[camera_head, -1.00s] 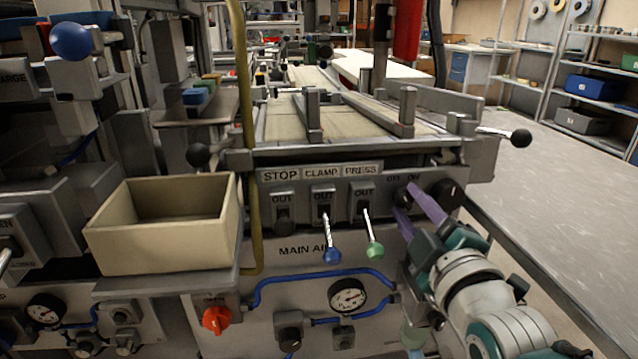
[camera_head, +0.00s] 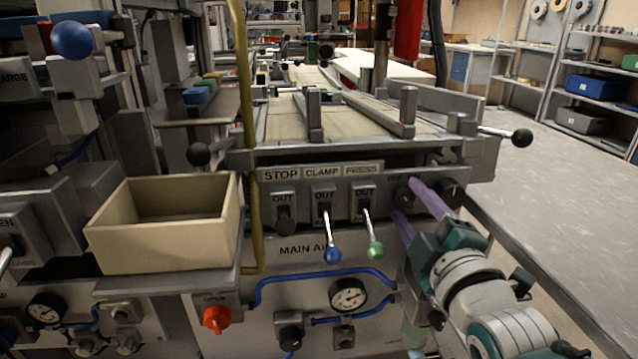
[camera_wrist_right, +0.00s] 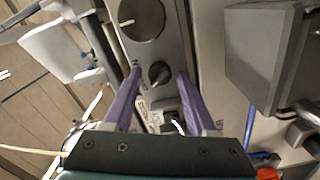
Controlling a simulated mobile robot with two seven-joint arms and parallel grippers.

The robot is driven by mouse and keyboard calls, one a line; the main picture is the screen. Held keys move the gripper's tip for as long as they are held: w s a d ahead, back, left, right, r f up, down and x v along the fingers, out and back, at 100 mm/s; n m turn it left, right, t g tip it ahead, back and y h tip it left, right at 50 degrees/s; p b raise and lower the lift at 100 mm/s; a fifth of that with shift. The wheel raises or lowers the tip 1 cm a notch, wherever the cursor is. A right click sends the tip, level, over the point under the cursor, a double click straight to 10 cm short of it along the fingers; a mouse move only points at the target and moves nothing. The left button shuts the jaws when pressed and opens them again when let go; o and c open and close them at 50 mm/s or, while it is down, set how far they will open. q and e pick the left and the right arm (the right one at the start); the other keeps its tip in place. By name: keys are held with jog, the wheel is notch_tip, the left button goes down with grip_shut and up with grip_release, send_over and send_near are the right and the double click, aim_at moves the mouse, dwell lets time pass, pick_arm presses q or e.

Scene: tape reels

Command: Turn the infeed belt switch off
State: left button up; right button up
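A small black rotary switch (camera_wrist_right: 160,73) sits on the grey panel and lies between my right gripper's purple fingers in the right wrist view. In the head view the knob (camera_head: 403,193) is partly hidden by the fingers. My right gripper (camera_head: 404,197) is open, its fingertips close to the panel. In the wrist view the fingers (camera_wrist_right: 159,74) stand on either side of the knob, with a visible gap at each side. No name plate reading infeed belt is legible. My left gripper is not in view.
A larger black dial (camera_head: 453,193) is just right of the switch. Levers with a blue knob (camera_head: 332,255) and a green knob (camera_head: 375,249) hang to the left. A pressure gauge (camera_head: 347,295), blue hose and beige bin (camera_head: 165,255) are nearby.

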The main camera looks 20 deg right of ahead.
jog(key=shift+o, duration=0.6)
jog(key=shift+s+a, duration=0.1)
jog(key=shift+s, duration=0.2)
jog(key=p+v, duration=0.1)
jog(key=v, duration=0.8)
jog(key=shift+p, duration=0.4)
jog(key=shift+s, duration=0.15)
